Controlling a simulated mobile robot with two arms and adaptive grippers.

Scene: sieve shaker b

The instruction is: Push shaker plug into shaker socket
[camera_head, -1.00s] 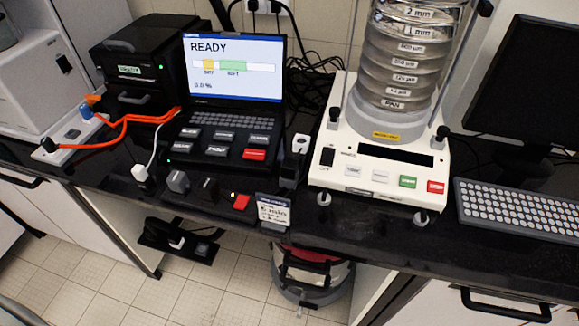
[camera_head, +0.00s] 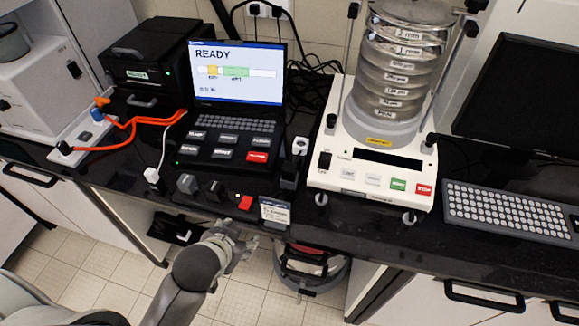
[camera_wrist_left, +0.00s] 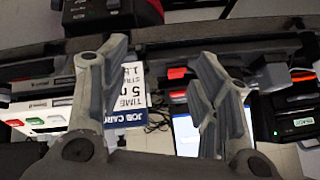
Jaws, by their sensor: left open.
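A white plug (camera_head: 151,174) on a white cable lies at the counter's front edge, left of the laptop. A pale power strip (camera_head: 93,142) at the far left holds plugs with orange cables and a blue plug. Which plug and socket belong to the shaker I cannot tell. The sieve shaker (camera_head: 330,172) stands right of the laptop. My left gripper (camera_head: 236,240) is below and in front of the counter edge, near the job card and apart from the plugs. In the left wrist view its fingers (camera_wrist_left: 160,75) are spread and empty. My right gripper is not in view.
The job card (camera_head: 275,211) stands at the counter's front edge beside a red block (camera_head: 245,202). A laptop (camera_head: 238,75), a black printer (camera_head: 145,58), a keyboard (camera_head: 510,212) and a monitor (camera_head: 525,90) fill the counter. A red-and-grey canister (camera_head: 310,270) stands on the floor below.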

